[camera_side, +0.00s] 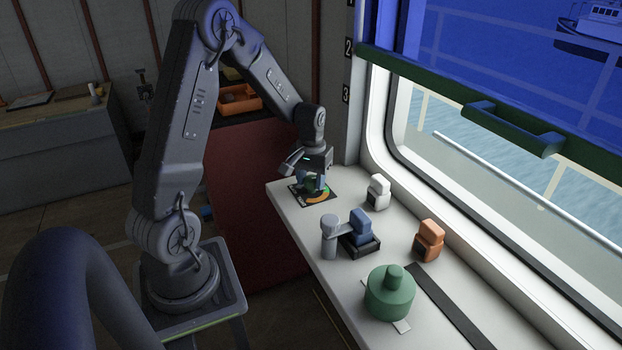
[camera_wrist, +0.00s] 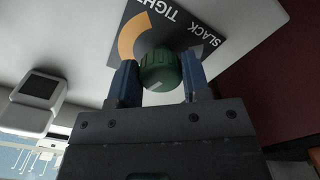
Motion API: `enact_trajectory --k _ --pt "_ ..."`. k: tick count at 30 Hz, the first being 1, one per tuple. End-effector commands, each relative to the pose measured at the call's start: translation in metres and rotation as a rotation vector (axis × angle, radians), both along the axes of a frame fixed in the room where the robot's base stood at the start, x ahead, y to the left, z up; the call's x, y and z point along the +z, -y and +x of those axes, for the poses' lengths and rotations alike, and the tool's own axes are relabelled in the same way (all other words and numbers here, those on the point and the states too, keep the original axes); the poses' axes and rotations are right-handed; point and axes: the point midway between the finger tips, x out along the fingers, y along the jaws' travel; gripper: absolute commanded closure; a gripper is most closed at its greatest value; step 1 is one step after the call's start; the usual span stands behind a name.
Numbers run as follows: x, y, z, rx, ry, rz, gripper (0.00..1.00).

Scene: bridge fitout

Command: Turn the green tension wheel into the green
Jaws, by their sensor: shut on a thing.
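The green tension wheel (camera_wrist: 161,72) is a ribbed knob with a pale pointer mark on its face, set on a dark dial plate (camera_wrist: 212,22). The plate carries the words SLACK and TIGHT and an orange arc; a green band is not clear in the wrist view. My gripper (camera_wrist: 160,80) has its blue fingers on both sides of the wheel, shut on it. In the side view my gripper (camera_side: 311,180) is low over the dial plate (camera_side: 325,196) at the far end of the white counter, and mostly hides the wheel.
A white block-like device (camera_side: 377,192), a blue one on a black base (camera_side: 361,228), a grey post (camera_side: 329,236), an orange device (camera_side: 428,240) and a larger green round object (camera_side: 390,292) stand along the counter (camera_side: 440,325). The window with a green-railed blue blind (camera_side: 500,122) borders the right side.

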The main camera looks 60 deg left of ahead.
Motion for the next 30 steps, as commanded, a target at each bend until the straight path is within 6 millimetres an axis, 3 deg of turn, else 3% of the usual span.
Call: enact_trajectory --k 14,15,21,23,30 --pt "0.0008 0.0000 0.0004 0.017 0.001 0.001 0.80" --pt "0.0008 0.0000 0.0004 0.017 0.001 0.001 0.55" --pt "0.0005 0.0000 0.0003 0.016 0.001 0.001 0.36" --pt "0.0004 0.0000 0.0003 0.016 0.001 0.001 0.31" --pt "0.0009 -0.0001 0.0002 0.016 0.001 0.001 0.31"
